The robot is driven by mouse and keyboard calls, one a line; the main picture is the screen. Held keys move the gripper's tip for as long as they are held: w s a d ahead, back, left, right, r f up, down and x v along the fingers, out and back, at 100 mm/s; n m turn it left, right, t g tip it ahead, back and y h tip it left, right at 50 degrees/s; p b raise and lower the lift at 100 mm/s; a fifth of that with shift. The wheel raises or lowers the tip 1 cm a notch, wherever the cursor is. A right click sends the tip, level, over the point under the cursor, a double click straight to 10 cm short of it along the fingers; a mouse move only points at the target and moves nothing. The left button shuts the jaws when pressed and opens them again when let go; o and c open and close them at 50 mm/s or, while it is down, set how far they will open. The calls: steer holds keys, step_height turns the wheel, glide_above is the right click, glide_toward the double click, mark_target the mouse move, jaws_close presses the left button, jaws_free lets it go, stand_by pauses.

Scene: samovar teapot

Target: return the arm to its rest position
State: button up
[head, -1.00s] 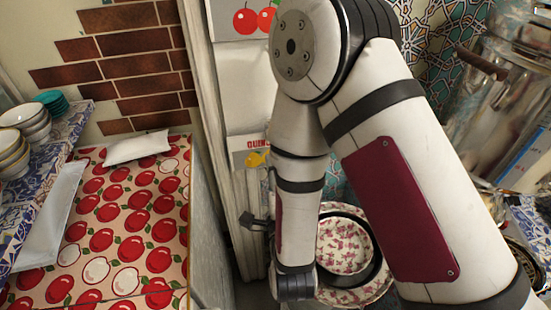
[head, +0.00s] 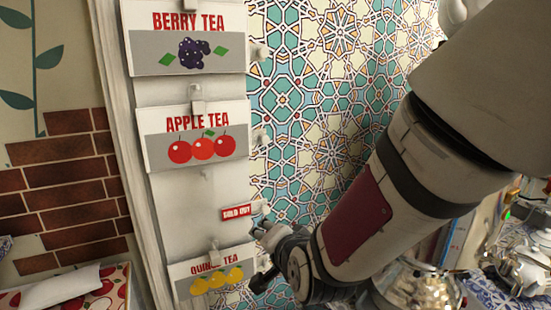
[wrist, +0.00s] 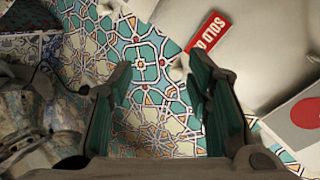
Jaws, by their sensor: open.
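My arm reaches down from the upper right in the head view. My gripper (head: 258,255) is in front of the right edge of the tea board, just below the small red sold-out sign (head: 236,212). In the wrist view my gripper (wrist: 158,75) is open, with its two dark green-lined fingers apart and nothing between them. The sold-out sign (wrist: 208,38) shows beyond the right finger, apart from it.
The white board carries a berry tea sign (head: 187,40), an apple tea sign (head: 196,138) and a quince tea sign (head: 212,276). Small hooks line its right edge. Patterned tiles (head: 325,70) cover the wall behind. Shiny metal teaware (head: 528,262) stands at the lower right.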

steer(key=s+d+r+n+g+h, duration=0.2)
steer(key=s+d+r, duration=0.3)
steer(key=s+d, duration=0.5)
steer(key=s+d+r+n+g+h, duration=0.2)
steer(key=s+d+r+n+g, duration=0.2)
steer(key=s+d, duration=0.6)
steer(key=s+n, duration=0.1)
steer(key=s, duration=0.2)
steer(key=shift+r, duration=0.35)
